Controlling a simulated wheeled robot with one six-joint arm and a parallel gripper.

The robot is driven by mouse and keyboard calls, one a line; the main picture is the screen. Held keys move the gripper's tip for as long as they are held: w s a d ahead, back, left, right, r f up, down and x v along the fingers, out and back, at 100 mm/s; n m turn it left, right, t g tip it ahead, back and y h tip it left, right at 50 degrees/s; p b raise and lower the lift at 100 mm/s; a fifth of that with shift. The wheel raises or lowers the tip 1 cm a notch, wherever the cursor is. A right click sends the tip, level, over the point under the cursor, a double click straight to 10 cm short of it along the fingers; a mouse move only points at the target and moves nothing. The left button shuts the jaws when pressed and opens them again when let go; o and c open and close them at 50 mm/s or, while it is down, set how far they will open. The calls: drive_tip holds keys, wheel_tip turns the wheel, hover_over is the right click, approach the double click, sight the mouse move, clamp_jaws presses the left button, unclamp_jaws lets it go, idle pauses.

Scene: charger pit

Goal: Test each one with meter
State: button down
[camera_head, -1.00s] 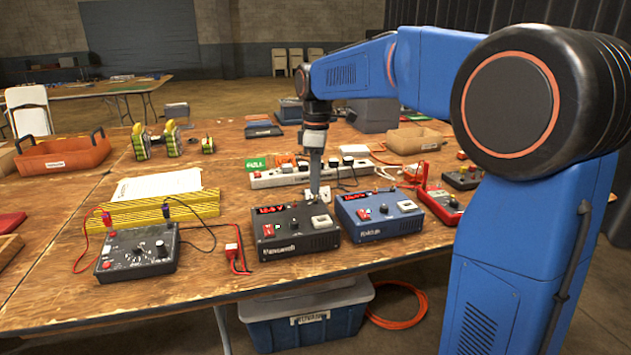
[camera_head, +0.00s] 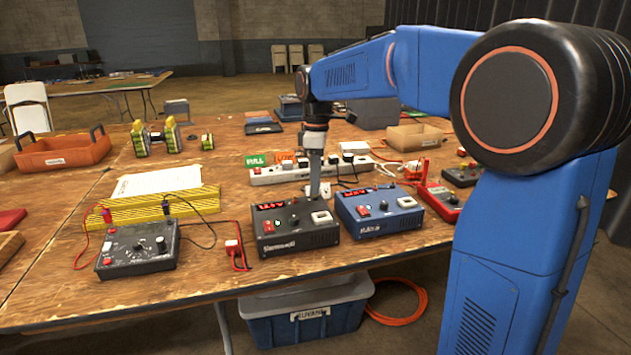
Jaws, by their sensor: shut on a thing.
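My gripper (camera_head: 318,190) points down at the back edge of the black charger (camera_head: 297,236). It is shut on a small whitish thing (camera_head: 325,189), mostly hidden by the fingers. The black charger has a lit red display, a red switch and a white button. A blue charger (camera_head: 379,212) with a lit red display stands right beside it. The black meter (camera_head: 138,249) with a central dial lies at the front left, with red and black leads. A red plug-like piece (camera_head: 234,247) lies between meter and black charger.
A white power strip (camera_head: 290,174) with plugs lies behind the chargers, near green FULL (camera_head: 255,161) and orange cards (camera_head: 287,158). Yellow-black battery packs (camera_head: 172,138) stand back left by an orange tray (camera_head: 65,154).

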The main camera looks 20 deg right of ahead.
drive_tip(key=shift+f, duration=0.3)
idle(0.7)
drive_tip(key=c, duration=1.4)
unclamp_jaws()
drive_tip(key=shift+o, duration=0.2)
drive_tip(key=shift+r, duration=0.15)
drive_tip(key=shift+r, duration=3.65)
